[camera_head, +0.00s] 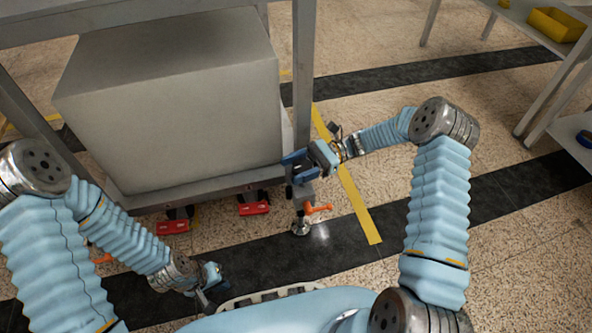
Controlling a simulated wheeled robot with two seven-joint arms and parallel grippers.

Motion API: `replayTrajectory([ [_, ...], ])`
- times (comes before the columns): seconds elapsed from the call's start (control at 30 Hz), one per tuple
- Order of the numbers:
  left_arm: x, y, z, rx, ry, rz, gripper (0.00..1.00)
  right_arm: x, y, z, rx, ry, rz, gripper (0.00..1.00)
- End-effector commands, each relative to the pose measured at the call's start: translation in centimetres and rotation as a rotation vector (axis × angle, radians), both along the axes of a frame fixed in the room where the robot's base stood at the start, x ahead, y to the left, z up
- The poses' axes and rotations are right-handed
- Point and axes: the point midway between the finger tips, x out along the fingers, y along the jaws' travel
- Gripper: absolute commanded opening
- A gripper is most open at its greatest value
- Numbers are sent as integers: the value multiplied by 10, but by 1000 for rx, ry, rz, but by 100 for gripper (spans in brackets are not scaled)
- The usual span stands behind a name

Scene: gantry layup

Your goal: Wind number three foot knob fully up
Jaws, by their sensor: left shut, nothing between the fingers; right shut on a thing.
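The levelling foot (300,228) is a round metal pad on the floor under the front right leg of a grey metal frame. An orange lever (319,208) sticks out to the right just above it. My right gripper (296,169) is at the lower end of this leg, above the lever. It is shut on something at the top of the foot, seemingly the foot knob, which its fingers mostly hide. I can read no number on the foot. My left gripper (208,290) is shut and empty, low over the floor at the lower middle, apart from the foot.
A large grey block (175,110) sits on the frame's lower shelf. Red pieces (254,208) stand on the floor under its front edge. A yellow floor strip (358,208) runs right of the foot. A table with a yellow bin (556,25) stands at the upper right.

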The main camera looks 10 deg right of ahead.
Motion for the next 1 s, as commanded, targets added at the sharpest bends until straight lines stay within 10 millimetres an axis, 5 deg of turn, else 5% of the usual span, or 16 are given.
replayTrajectory([
  [0.9, 1, 0, -15, 1, -4, 3, 0, -3, -1, 1, 4, -1, 182, 31],
  [0.93, 1, 0, -15, 1, -4, 3, 0, -3, -1, 1, 4, -1, 182, 63],
  [1.0, 1, 0, -15, 1, -4, 3, 0, -3, -1, 1, 4, -1, 182, 74],
])
